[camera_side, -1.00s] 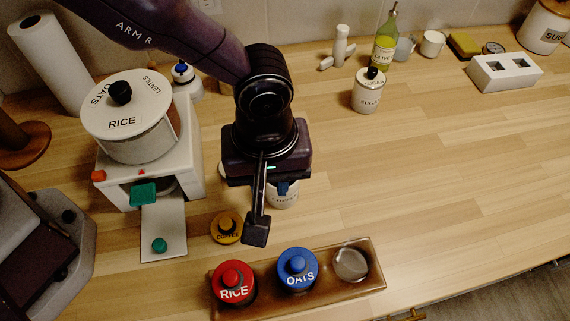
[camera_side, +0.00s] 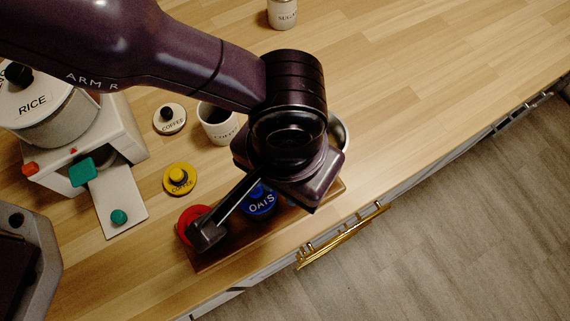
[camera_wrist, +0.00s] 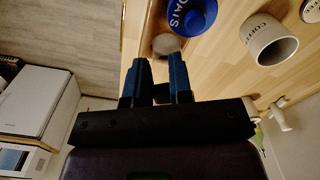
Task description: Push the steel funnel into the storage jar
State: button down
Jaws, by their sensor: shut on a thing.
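The steel funnel shows in the side view as a pale metal rim (camera_side: 339,132) with a dark inside, mostly hidden behind my wrist. In the wrist view, a round greyish piece of it (camera_wrist: 167,45) is at my fingertips. My gripper (camera_wrist: 160,66) is shut on it, with its two blue fingers a little apart; the exact contact is unclear. In the side view the fingers are hidden under the wrist, over the tray's right end. The open white storage jar labelled COFFEE (camera_side: 218,124) stands upright on the counter, left of my wrist; it also shows in the wrist view (camera_wrist: 270,42).
The brown tray (camera_side: 222,252) holds the red lid (camera_side: 188,222) and blue OATS lid (camera_side: 259,204). A yellow lid (camera_side: 180,179) and white COFFEE lid (camera_side: 169,119) lie near the jar. A white dispenser (camera_side: 120,140) stands left.

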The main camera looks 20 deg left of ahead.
jog(key=shift+f, duration=2.25)
jog(key=shift+f, duration=0.5)
dwell(0.4)
jog(key=c, duration=0.9)
grip_release()
jog(key=shift+c, duration=0.2)
jog(key=o, duration=0.5)
jog(key=shift+a+f, duration=0.2)
jog(key=shift+c, duration=0.2)
jog(key=shift+r, duration=0.1)
notch_tip(320, 180, up, 7)
jog(key=shift+d, duration=0.15)
